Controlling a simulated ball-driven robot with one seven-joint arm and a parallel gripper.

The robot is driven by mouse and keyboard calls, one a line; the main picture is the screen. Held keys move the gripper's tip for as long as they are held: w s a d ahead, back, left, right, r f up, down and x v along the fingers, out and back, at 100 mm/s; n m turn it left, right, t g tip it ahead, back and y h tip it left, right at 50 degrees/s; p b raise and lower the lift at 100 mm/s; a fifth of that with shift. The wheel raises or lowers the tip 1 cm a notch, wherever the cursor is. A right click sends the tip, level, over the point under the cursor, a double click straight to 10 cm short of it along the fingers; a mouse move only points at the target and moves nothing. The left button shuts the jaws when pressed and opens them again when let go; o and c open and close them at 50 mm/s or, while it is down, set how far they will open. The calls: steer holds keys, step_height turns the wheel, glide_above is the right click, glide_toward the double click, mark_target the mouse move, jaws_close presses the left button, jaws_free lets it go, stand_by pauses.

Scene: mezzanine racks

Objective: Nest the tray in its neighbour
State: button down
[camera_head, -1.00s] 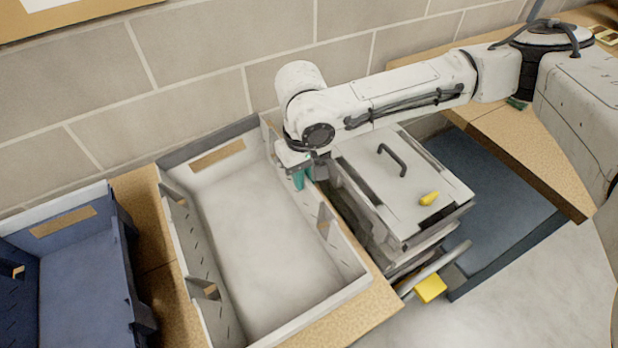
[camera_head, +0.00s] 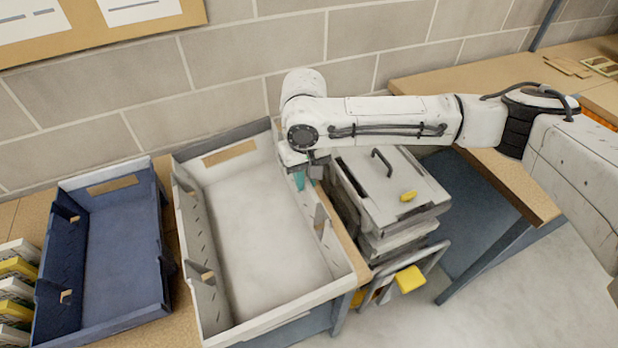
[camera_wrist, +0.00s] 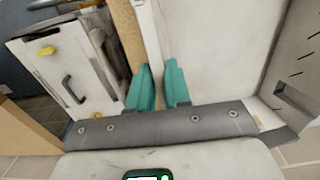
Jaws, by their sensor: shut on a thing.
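A white-grey tray (camera_head: 262,231) sits on the wooden bench in the middle of the head view, empty and upright. Its neighbour, a blue tray (camera_head: 122,240), stands apart to its left, also empty, with a strip of bench between them. My gripper (camera_head: 302,178) is at the right wall of the white tray, near its back corner. In the wrist view my gripper (camera_wrist: 158,84) has its teal fingers shut on the white tray's wall (camera_wrist: 147,30), one on each side. The fingertips are partly hidden in the head view.
A stacked white case (camera_head: 378,170) with a dark handle and a yellow item (camera_head: 408,196) on its lid stands close on the right of the white tray. Several white and yellow boxes (camera_head: 18,278) stand left of the blue tray. A block wall (camera_head: 200,95) rises behind.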

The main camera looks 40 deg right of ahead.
steer(key=shift+a+r, duration=0.1)
stand_by(0.3)
steer(key=shift+r, duration=3.6)
steer(key=shift+y, duration=0.7)
steer(key=w+a, duration=0.7)
steer(key=a, duration=0.3)
steer(key=shift+w+a, duration=0.2)
steer(key=shift+w, duration=0.2)
